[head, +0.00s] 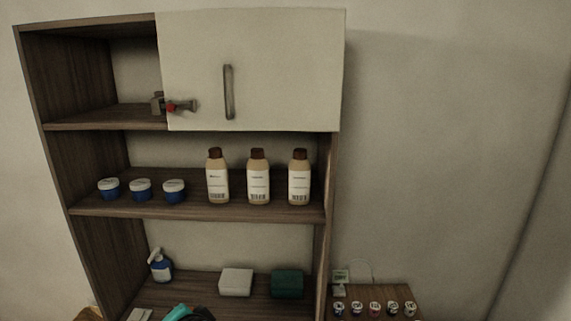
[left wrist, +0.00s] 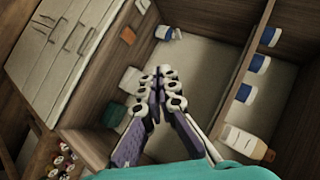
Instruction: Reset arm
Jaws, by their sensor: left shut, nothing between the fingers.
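My left gripper (left wrist: 160,78) shows in the left wrist view with its two fingers together at the tips. It is shut and empty, in front of the wooden shelf unit (left wrist: 232,92), which lies tilted in that view. In the head view only a teal and dark piece of my left arm shows at the bottom edge, in front of the lowest visible shelf. My right gripper is in neither view.
The head view shows a shelf unit (head: 95,212) with a closed cream door (head: 285,70). Three blue jars and three brown-capped bottles (head: 258,178) stand on the middle shelf. A pump bottle (head: 160,266), white box (head: 236,282) and green box (head: 287,283) stand below. Small capped items are lower right.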

